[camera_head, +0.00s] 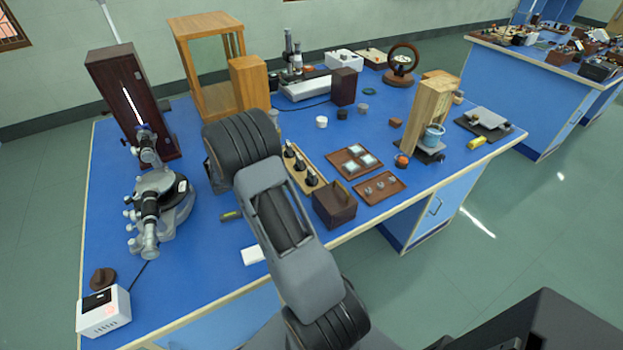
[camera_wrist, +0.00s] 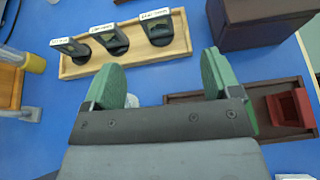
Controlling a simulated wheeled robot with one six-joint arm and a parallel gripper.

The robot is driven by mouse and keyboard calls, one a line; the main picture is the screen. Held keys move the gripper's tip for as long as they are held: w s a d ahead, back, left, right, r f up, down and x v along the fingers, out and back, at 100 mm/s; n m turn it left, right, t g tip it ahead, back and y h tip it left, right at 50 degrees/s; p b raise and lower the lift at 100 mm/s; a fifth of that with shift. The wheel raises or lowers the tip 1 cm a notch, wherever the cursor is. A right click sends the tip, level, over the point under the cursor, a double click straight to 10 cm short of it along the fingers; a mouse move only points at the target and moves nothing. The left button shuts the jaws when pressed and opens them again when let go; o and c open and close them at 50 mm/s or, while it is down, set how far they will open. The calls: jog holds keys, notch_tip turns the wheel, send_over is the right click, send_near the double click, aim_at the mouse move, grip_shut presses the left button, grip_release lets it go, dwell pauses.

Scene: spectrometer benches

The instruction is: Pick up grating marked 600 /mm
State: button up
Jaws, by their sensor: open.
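Three dark upright gratings with white labels stand in a row on a light wooden tray (camera_wrist: 115,68): a left grating (camera_wrist: 72,49), a middle grating (camera_wrist: 110,40) and a right grating (camera_wrist: 158,29). The label print is too small and blurred for me to tell which one reads 600 /mm. The wooden tray (camera_head: 308,190) also shows in the head view, partly behind my arm. My gripper (camera_wrist: 158,66) is open in the wrist view, its two green fingers apart and pointing toward the tray, with no grating between them. My arm hides the gripper in the head view.
A dark brown box (camera_head: 335,206) stands close right of the grating tray; it also shows in the wrist view (camera_wrist: 262,22). Brown trays (camera_head: 355,162) lie behind it. A spectrometer (camera_head: 155,205) stands at left.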

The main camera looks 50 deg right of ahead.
aim_at(310, 172)
jog(key=shift+n, duration=0.3)
jog(key=x, duration=0.4)
jog(key=p+x, duration=0.1)
jog(key=x, duration=0.4)
jog(key=shift+w+d+f, duration=0.15)
jog(key=shift+w, duration=0.05)
jog(key=shift+h, duration=0.3)
jog(key=shift+p+x, duration=0.6)
jog(key=shift+x, duration=2.15)
jog(key=shift+c, duration=0.2)
jog(key=c, duration=1)
